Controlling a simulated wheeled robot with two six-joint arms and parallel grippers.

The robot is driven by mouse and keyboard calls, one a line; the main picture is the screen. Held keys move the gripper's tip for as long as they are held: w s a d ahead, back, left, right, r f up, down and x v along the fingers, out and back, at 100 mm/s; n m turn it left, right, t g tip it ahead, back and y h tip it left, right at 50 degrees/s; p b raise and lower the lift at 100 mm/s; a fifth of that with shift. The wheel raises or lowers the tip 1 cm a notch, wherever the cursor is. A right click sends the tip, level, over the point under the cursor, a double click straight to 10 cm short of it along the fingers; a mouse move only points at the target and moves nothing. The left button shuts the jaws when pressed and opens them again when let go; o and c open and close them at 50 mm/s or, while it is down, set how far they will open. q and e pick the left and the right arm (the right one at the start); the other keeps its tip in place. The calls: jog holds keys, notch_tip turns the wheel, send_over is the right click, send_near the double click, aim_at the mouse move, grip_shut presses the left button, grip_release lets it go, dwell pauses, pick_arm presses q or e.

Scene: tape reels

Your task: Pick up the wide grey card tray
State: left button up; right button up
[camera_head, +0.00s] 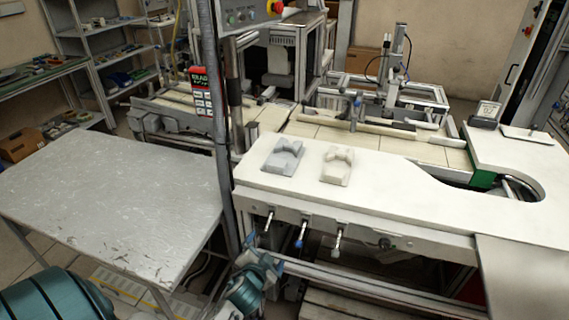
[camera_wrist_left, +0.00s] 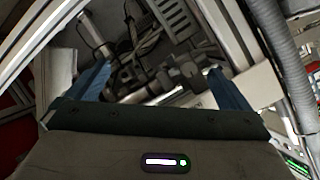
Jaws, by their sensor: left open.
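The wide grey card tray (camera_head: 279,164) appears to be the grey moulded piece lying on the white counter, with a dip in its upper side. A cream piece (camera_head: 336,173) of similar shape lies just to its right, with a gap between them. My left gripper (camera_head: 266,254) is low in front of the counter's front edge, below and apart from the grey tray. In the left wrist view its two blue fingers (camera_wrist_left: 162,88) stand wide apart with nothing held between them. The tray does not show in that view. My right gripper is not in view.
The white counter (camera_head: 290,185) has a front rail with several small knobs below its edge. A grey upright post (camera_head: 218,120) stands left of the tray. A bare metal table (camera_head: 110,200) is at left. A small dark device (camera_head: 486,114) sits at the counter's far right.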

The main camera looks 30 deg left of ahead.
pick_arm(q)
jog(key=w+d+r+m+t+h, duration=0.1)
jog(key=w+d+r+m+t, duration=0.2)
jog(key=r, duration=0.9)
jog(key=w+r+m+t+h, duration=0.1)
jog(key=w+r+m+t, duration=0.3)
jog(key=r, duration=0.8)
jog(key=w+d+r+m+g+h+p, duration=0.1)
jog(key=w+d+r+m+g+h, duration=0.15)
jog(key=d+m+h, duration=0.45)
jog(key=w+d+r+m+g+h, duration=0.2)
jog(key=w+d+r+m+h, duration=0.15)
jog(key=m+h, duration=0.8)
jog(key=m+g+y+p, duration=0.1)
jog(key=m+g+y, duration=0.3)
jog(key=g+y, duration=1)
send_near(278, 162)
jog(key=f+t+y, duration=0.1)
jog(key=d+f+t+y, duration=0.1)
jog(key=s+d+f+t+y+p, duration=0.1)
jog(key=f, duration=0.1)
jog(key=shift+f, duration=0.15)
jog(key=p+x, duration=0.3)
jog(key=x, duration=0.1)
jog(key=shift+w+f, duration=0.2)
jog(key=shift+f, duration=0.1)
jog(key=shift+w+f, duration=0.15)
jog(key=shift+f, duration=0.25)
